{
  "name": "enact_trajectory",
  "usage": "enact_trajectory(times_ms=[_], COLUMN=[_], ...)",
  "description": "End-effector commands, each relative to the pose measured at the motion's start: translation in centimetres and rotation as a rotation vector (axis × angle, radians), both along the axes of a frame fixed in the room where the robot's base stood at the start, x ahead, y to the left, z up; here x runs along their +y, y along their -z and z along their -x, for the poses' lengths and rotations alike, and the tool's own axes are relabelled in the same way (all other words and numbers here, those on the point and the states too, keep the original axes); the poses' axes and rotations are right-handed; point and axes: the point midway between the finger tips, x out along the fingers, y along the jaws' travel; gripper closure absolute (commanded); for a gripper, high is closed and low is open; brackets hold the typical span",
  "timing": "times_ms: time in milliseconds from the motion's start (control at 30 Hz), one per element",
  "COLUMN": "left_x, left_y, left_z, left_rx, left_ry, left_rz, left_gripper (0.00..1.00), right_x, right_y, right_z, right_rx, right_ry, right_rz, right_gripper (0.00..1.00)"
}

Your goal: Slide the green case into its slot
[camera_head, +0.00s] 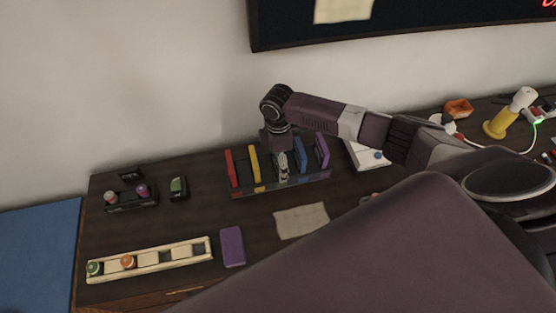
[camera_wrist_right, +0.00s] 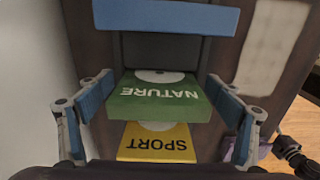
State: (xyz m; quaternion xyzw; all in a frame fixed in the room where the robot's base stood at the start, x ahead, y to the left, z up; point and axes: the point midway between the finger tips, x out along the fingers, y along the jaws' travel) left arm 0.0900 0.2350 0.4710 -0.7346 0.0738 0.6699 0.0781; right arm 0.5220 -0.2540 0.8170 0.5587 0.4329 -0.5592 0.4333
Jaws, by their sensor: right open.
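The green case (camera_wrist_right: 160,97), marked NATURE, stands between the yellow case (camera_wrist_right: 157,142), marked SPORT, and the blue case (camera_wrist_right: 165,17) in the right wrist view. I cannot tell how deep it sits. The rack (camera_head: 308,178) also holds red (camera_head: 231,168), yellow (camera_head: 254,164), blue (camera_head: 300,155) and purple (camera_head: 322,150) cases in the head view. There my right gripper (camera_head: 282,166) is over the middle of the rack and hides the green case. Its fingers (camera_wrist_right: 160,88) are open, one on each side of the green case. My left gripper is out of view.
A purple block (camera_head: 232,246) and a wooden tray (camera_head: 184,255) with round pieces lie at the front. A beige sheet (camera_head: 301,221) lies before the rack. A dark holder (camera_head: 131,207) stands left. The wall (camera_head: 170,75) is close behind the rack.

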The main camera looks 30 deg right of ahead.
Motion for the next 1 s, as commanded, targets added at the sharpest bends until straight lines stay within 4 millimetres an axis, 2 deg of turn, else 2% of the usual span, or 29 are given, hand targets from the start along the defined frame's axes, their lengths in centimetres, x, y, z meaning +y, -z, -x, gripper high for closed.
enact_trajectory(times_ms=[167,500,700,833,1000], left_x=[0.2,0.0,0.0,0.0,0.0], left_y=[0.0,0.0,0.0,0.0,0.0], left_z=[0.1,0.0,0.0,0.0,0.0], left_rx=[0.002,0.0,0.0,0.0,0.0], left_ry=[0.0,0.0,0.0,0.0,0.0], left_rz=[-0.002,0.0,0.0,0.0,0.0], left_gripper=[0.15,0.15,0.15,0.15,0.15], right_x=[0.0,0.0,0.0,0.0,0.0], right_y=[-1.1,-8.0,-11.0,-11.8,-12.0], right_z=[-0.1,-0.1,-0.1,-0.1,0.0], right_rx=[-0.002,-0.003,-0.001,-0.001,0.0], right_ry=[0.001,-0.001,-0.001,0.0,0.0], right_rz=[0.0,-0.001,-0.001,0.0,0.0], right_gripper=[0.15,0.15,0.15,0.15,0.15])
